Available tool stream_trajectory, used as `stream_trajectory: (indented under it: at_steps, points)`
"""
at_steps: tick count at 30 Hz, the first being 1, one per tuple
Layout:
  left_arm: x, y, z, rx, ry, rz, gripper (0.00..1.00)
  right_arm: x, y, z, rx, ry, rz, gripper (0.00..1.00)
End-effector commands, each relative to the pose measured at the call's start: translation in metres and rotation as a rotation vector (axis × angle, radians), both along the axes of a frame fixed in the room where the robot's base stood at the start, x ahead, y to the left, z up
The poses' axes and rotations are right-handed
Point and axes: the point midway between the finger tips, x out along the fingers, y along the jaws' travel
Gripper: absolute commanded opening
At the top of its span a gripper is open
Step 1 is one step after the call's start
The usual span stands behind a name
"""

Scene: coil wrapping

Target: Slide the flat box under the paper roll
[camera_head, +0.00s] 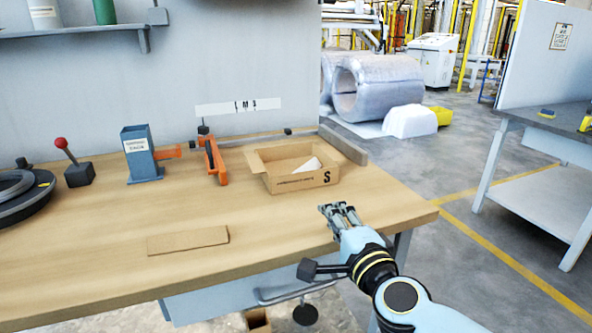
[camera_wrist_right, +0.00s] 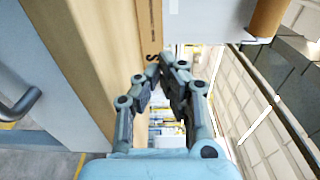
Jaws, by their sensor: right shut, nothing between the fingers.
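A flat brown cardboard box (camera_head: 188,240) lies on the front left part of the wooden table, with nothing on top of it. I cannot pick out a paper roll in the head view. A brown cylinder (camera_wrist_right: 268,17) shows at the top right of the right wrist view; I cannot tell whether it is the paper roll. My right gripper (camera_head: 338,208) is shut and empty at the table's front right edge, well to the right of the flat box. Its fingers also show in the wrist view (camera_wrist_right: 168,62). My left gripper is not in view.
An open carton (camera_head: 303,178) marked S stands just behind my right gripper. An orange clamp (camera_head: 216,158), a blue-grey holder (camera_head: 140,155), a red-knobbed lever (camera_head: 78,173) and a dark round base (camera_head: 25,200) stand farther left. The wooden table (camera_head: 270,230) is clear between flat box and gripper.

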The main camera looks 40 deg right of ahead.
Motion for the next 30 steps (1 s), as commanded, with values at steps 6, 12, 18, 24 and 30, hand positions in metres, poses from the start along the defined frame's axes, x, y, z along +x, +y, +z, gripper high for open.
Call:
stream_trajectory:
  at_steps: [6, 12, 18, 24, 30]
  points:
    - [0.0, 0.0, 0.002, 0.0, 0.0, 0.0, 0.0, 0.027, -0.008, 0.001, -0.001, -0.003, 0.001, 0.0]
    - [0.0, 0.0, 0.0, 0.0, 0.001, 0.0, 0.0, 0.069, -0.021, 0.0, 0.0, -0.002, 0.0, 0.0]
    - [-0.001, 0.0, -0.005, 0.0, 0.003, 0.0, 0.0, 0.106, -0.032, -0.001, -0.001, -0.002, 0.001, 0.0]
    - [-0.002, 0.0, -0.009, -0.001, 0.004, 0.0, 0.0, 0.127, -0.039, -0.001, 0.001, -0.001, 0.001, 0.0]
    - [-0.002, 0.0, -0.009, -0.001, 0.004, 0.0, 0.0, 0.133, -0.04, 0.0, 0.001, 0.0, 0.001, 0.0]
